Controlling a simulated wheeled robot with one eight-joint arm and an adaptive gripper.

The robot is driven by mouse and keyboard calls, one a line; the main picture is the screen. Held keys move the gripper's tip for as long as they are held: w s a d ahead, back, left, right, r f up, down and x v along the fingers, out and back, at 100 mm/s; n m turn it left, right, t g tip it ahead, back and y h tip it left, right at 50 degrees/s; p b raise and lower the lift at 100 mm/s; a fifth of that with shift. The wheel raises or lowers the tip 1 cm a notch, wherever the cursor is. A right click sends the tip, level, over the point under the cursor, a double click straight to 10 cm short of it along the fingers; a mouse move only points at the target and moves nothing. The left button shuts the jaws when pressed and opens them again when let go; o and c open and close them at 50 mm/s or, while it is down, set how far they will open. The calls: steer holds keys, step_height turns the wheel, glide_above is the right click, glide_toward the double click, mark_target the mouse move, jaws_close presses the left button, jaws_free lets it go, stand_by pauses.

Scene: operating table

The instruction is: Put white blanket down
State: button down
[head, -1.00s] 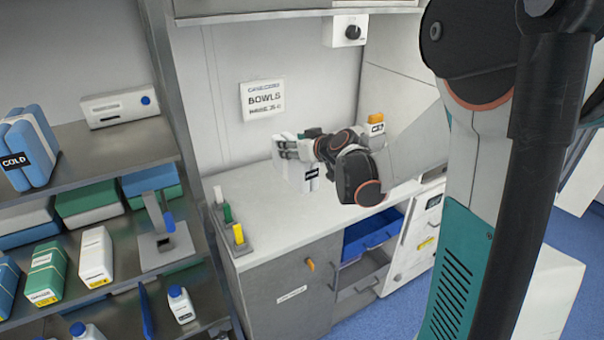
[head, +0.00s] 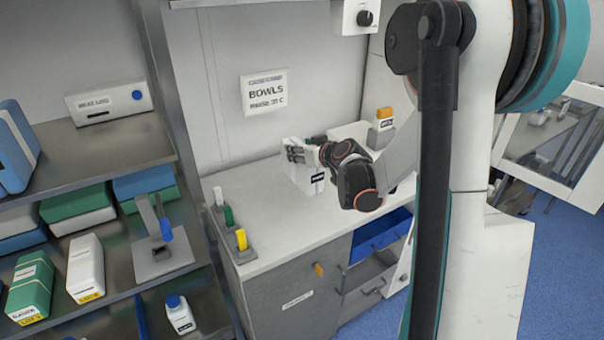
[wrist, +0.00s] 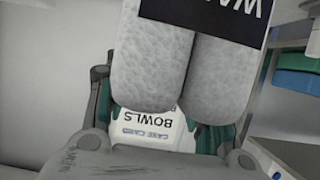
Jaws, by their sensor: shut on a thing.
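The white blanket (head: 305,172) is a small folded white bundle with a dark label. My gripper (head: 298,155) is shut on it, above or at the white counter top (head: 270,210) near the back wall. I cannot tell whether the blanket touches the counter. In the wrist view the blanket (wrist: 185,65) shows as two grey-white rolls with a black label, between the gripper's fingers (wrist: 165,125).
A small stand with white, green and yellow items (head: 230,222) stands at the counter's left end. A box with an orange top (head: 382,122) stands at the back right. Shelves (head: 105,150) with folded packs are at left. An open blue drawer (head: 380,240) is below the counter.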

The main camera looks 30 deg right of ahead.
mark_target(318, 172)
steer(key=shift+f+b, duration=0.9)
steer(key=shift+f, duration=2.35)
steer(key=c, duration=0.7)
jaws_free()
steer(key=shift+f, duration=0.1)
steer(key=shift+r, duration=0.2)
steer(key=p+v, duration=0.2)
steer(key=v, duration=1)
steer(key=shift+p, duration=0.4)
